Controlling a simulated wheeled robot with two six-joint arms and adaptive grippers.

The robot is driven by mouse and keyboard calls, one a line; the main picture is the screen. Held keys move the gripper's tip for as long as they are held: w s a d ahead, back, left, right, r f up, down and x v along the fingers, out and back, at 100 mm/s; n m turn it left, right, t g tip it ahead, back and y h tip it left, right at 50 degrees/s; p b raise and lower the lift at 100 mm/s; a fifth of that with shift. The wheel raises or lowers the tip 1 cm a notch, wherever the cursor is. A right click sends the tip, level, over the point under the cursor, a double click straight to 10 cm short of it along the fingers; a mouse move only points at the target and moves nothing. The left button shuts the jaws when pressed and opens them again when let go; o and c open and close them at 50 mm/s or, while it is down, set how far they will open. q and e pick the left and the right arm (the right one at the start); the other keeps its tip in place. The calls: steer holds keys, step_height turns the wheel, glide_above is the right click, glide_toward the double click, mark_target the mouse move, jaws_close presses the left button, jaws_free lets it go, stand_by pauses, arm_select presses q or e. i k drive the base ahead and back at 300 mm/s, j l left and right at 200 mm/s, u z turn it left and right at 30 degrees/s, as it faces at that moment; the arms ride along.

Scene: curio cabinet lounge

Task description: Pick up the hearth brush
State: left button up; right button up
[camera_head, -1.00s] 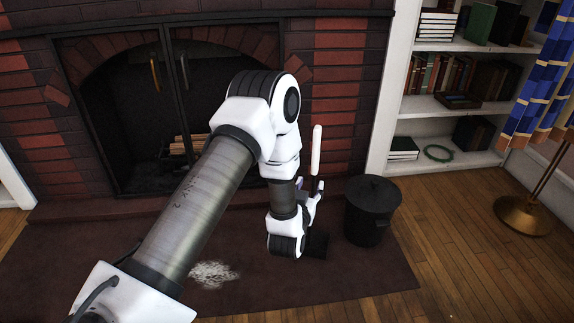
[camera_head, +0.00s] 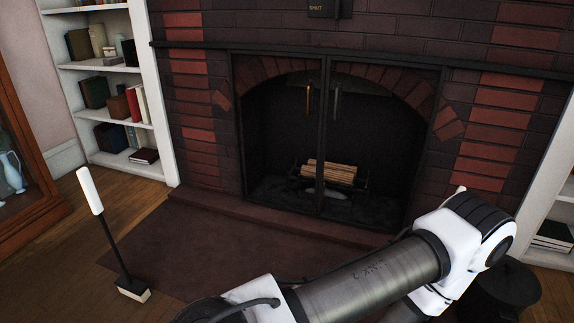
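The hearth brush (camera_head: 116,248) stands at the left of the view, its handle leaning slightly left. It has a white grip, a thin black shaft and a small dark head with pale bristles on the floor, by the left edge of the dark hearth mat. Nothing touches it. One of my arms reaches from the bottom middle to the lower right, well away from the brush. Its gripper is hidden or below the frame. My other gripper is not in view either.
The brick fireplace (camera_head: 325,150) with a log grate fills the middle. A black bin (camera_head: 505,288) stands at the lower right, partly behind my arm. A bookshelf (camera_head: 150,120) and a wooden cabinet (camera_head: 30,205) are at the left. The mat (camera_head: 205,245) is clear.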

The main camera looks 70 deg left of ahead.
mark_target(138, 289)
steer(key=u, duration=3.4)
